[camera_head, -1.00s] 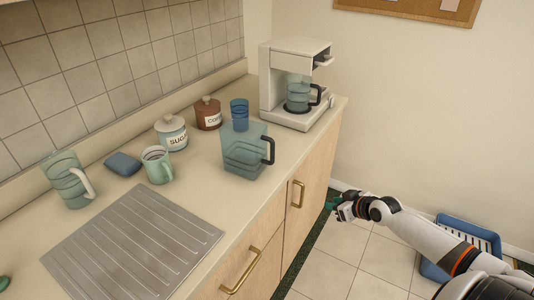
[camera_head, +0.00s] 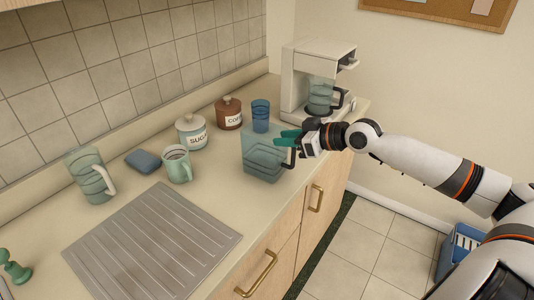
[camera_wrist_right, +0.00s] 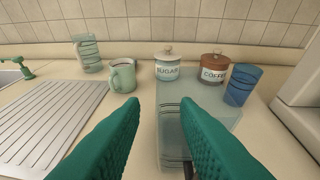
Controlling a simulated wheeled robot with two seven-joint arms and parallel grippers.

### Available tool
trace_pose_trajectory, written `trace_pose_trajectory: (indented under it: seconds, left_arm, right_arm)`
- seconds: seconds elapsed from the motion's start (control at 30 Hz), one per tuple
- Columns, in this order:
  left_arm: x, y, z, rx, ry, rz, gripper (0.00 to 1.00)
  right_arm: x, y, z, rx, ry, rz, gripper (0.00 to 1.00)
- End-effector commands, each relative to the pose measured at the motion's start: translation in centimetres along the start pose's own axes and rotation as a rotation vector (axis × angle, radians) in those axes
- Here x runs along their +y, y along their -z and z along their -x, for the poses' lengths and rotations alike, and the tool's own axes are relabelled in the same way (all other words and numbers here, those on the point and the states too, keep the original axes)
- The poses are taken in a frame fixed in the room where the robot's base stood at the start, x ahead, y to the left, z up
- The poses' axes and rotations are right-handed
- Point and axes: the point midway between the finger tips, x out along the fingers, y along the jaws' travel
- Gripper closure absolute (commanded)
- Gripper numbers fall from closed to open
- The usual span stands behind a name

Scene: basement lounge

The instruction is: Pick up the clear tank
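The clear tank (camera_head: 262,158) is a see-through, squarish container with a dark handle on its right side. It stands upright on the counter, in front of the blue cup. My right gripper (camera_head: 287,138) is at the tank's right side near the handle and upper edge. In the right wrist view the tank (camera_wrist_right: 213,106) lies beyond and below the two green fingers (camera_wrist_right: 160,105), more toward the right finger. The fingers are spread apart with nothing held between them. The handle is mostly hidden by the right finger there. My left gripper is not in view.
A blue cup (camera_head: 260,116), coffee canister (camera_head: 228,113) and sugar canister (camera_head: 191,132) stand behind the tank. A coffee maker (camera_head: 303,75) with a carafe (camera_head: 320,95) is to the right. A green mug (camera_head: 177,165) and ridged drainboard (camera_head: 150,240) lie left, with a clear pitcher (camera_head: 88,174).

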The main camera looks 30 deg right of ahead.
Motion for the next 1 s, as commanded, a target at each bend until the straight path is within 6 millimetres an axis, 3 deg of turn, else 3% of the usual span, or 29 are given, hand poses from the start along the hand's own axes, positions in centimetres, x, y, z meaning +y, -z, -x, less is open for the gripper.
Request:
trace_pose_trajectory:
  seconds: [0.3, 0.57, 0.83, 1.0]
  left_arm:
    - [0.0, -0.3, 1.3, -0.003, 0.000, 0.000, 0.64]
    - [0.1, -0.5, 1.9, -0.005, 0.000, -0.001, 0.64]
    - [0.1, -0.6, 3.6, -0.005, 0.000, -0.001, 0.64]
    - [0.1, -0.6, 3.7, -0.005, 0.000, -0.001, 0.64]
  right_arm:
    - [0.1, -0.3, -3.1, -0.004, -0.002, -0.003, 0.72]
    - [0.2, -0.2, -4.5, -0.001, -0.003, -0.002, 0.72]
    - [0.4, -0.3, -8.2, -0.002, -0.002, -0.004, 0.72]
    - [0.4, -0.1, -9.2, 0.000, -0.002, 0.001, 0.72]
